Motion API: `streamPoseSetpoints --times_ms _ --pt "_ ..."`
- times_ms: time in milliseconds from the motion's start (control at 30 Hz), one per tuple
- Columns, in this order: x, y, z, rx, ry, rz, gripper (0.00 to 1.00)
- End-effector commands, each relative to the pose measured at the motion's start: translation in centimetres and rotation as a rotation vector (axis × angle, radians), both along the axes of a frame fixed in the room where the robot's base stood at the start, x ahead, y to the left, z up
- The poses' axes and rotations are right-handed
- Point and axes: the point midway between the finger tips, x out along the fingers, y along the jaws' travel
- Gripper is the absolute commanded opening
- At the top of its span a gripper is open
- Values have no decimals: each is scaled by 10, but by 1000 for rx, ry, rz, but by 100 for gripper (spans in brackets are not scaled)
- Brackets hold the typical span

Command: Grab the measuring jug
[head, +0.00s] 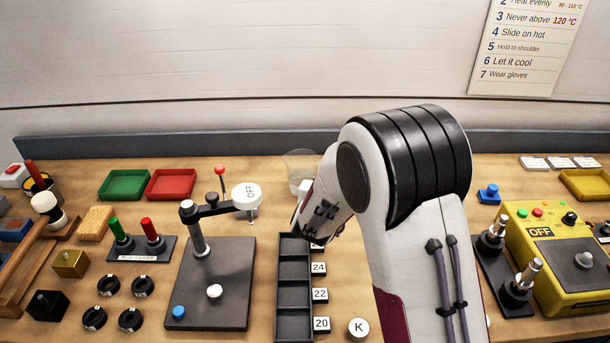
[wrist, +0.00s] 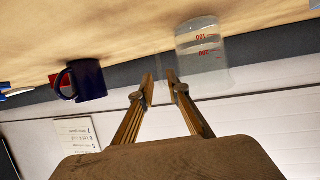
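The measuring jug is clear, with red marks reading 100 and 200. In the head view the jug (head: 296,164) stands near the back of the bench, partly covered by my arm. The wrist view is upside down, and the jug (wrist: 203,58) is right of centre there. My gripper (wrist: 160,76) is open, with a gap between its fingertips. The right finger overlaps the left edge of the jug in the picture; I cannot tell whether it touches. The fingertips are hidden in the head view.
A dark blue mug (wrist: 88,80) stands left of my fingers in the wrist view. A grey ledge (head: 250,144) runs behind.

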Motion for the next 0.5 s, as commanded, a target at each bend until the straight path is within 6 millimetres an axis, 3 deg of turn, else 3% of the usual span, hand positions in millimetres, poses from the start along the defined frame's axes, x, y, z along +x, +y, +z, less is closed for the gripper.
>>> streamPoseSetpoints --times_ms 233,500 --pt "5 -1 -3 0 1 -1 16" --pt "29 -5 -12 0 0 0 16"
